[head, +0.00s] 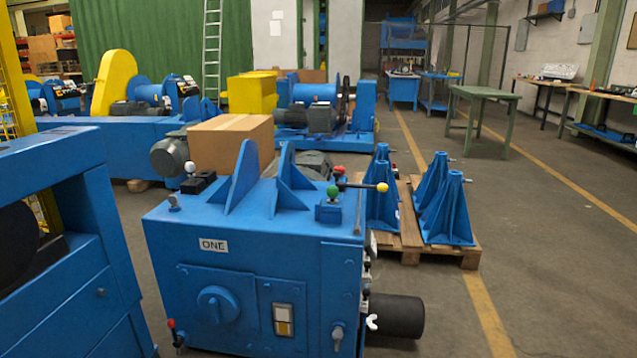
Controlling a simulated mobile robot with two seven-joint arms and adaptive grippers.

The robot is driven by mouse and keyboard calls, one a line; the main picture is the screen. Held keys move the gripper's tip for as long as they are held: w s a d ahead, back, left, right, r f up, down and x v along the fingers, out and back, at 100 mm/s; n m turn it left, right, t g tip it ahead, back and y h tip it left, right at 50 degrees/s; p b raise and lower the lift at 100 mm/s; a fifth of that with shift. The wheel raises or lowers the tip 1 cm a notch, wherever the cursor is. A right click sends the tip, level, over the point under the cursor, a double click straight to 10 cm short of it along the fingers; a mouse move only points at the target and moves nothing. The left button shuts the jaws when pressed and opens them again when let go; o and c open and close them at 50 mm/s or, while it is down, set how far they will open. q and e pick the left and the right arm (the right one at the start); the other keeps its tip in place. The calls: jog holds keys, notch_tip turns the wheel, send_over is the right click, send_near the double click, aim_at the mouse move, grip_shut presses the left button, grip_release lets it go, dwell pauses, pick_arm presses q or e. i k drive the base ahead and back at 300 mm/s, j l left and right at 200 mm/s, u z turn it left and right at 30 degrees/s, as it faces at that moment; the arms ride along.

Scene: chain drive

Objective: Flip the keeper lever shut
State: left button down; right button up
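A blue machine cabinet (185,240) labelled ONE stands in the middle foreground. Several handles show on it, and I cannot tell which is the keeper lever. A lever with a yellow knob (382,187) points right at the top right, near a green knob (333,191) and a red knob (339,170). A short red-tipped lever (172,324) stands at the front's lower left. A small grey handle (338,334) is at the front's lower right. A white-knobbed lever (189,168) is on the top left. Neither of my grippers is in view.
A black cylinder (400,316) sticks out at the cabinet's right. A pallet (466,259) with blue stands (446,212) is behind right. A blue frame (95,230) stands close at left. A cardboard box (228,143) is behind the cabinet. Floor at the right is clear.

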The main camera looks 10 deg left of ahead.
aim_at(381, 187)
jog(key=i+l+u, duration=0.25)
jog(key=l+u, duration=0.25)
jog(key=l, duration=0.15)
jog(key=i+l+u, duration=0.45)
jog(key=l, duration=0.4)
jog(key=k+l+u, duration=0.15)
jog(key=l, duration=0.45)
jog(key=i+l, duration=0.1)
jog(key=l, duration=0.7)
jog(key=i+l+u, duration=0.1)
jog(key=l, duration=0.7)
jog(key=i+l, duration=0.1)
jog(key=l, duration=0.75)
jog(key=i+l+u, duration=0.1)
jog(key=l, duration=0.7)
